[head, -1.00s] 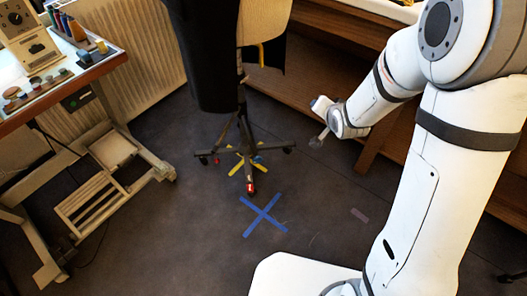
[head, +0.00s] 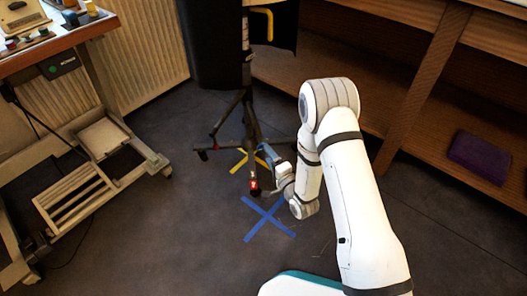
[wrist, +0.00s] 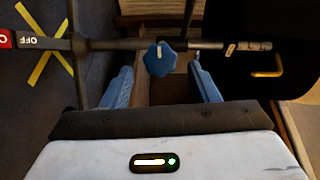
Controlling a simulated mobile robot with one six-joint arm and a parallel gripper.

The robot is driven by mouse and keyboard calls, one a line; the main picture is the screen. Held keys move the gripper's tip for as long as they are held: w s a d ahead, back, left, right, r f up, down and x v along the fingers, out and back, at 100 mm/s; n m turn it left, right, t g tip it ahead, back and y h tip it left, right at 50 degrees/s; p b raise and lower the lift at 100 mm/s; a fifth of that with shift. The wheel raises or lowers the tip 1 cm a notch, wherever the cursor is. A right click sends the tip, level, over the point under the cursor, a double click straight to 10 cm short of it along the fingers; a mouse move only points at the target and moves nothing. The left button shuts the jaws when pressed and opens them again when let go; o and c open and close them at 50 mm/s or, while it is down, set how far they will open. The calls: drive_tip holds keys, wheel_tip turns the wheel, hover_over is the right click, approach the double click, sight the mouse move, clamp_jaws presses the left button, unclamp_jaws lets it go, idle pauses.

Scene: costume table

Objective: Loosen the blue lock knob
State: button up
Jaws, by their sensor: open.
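The blue lock knob (wrist: 160,59) is lobed, with a pale mark on its face. It sits on the dark stand's pole (wrist: 115,45), which runs across the wrist view. My gripper (wrist: 161,76) is open, with one blue finger on each side of the knob's line. The knob shows just ahead of the gap between the fingertips; I cannot tell whether they touch it. In the head view my gripper (head: 267,155) is low beside the stand (head: 248,120), just above its legs. The knob cannot be made out there.
Dark cloth (head: 208,45) hangs around the stand's upper part. Yellow tape (head: 247,168) and a blue tape cross (head: 266,217) mark the floor. A wheeled table (head: 70,50) stands left, and wooden shelving (head: 335,85) with a purple box (head: 482,157) right.

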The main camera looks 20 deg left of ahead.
sight(263, 151)
drive_tip(key=b+x, duration=0.1)
drive_tip(key=x, duration=0.4)
drive_tip(key=shift+w+a, duration=0.15)
drive_tip(key=shift+a, duration=0.05)
drive_tip(key=c, duration=0.9)
